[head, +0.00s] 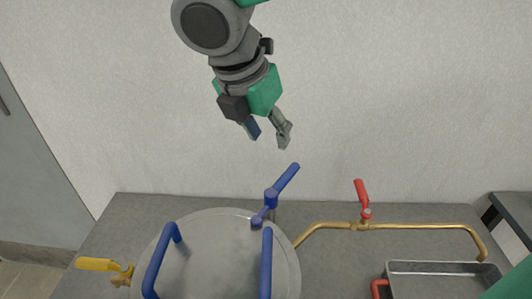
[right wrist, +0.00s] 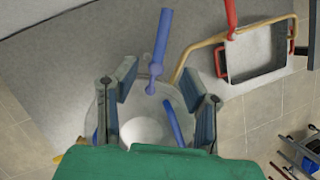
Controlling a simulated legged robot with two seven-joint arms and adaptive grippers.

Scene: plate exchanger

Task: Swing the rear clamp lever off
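The rear clamp lever (head: 287,178) is blue and slants up to the right from a pivot at the back rim of the round grey lid (head: 215,265). A short blue arm reaches from the pivot onto the lid. My right gripper (head: 268,136) is above and behind the lever, pointing down, with its fingers apart and empty. In the right wrist view, the lever (right wrist: 162,40) shows ahead, between and beyond the open fingers (right wrist: 157,78), with no contact visible. My left gripper is not in view.
Two blue handles (head: 266,265) stand on the lid. A yellow-handled valve (head: 97,264) is at left. A brass pipe (head: 415,226) with a red valve lever (head: 361,191) runs right toward a metal tray (head: 445,267). The wall (head: 400,90) is behind the bench.

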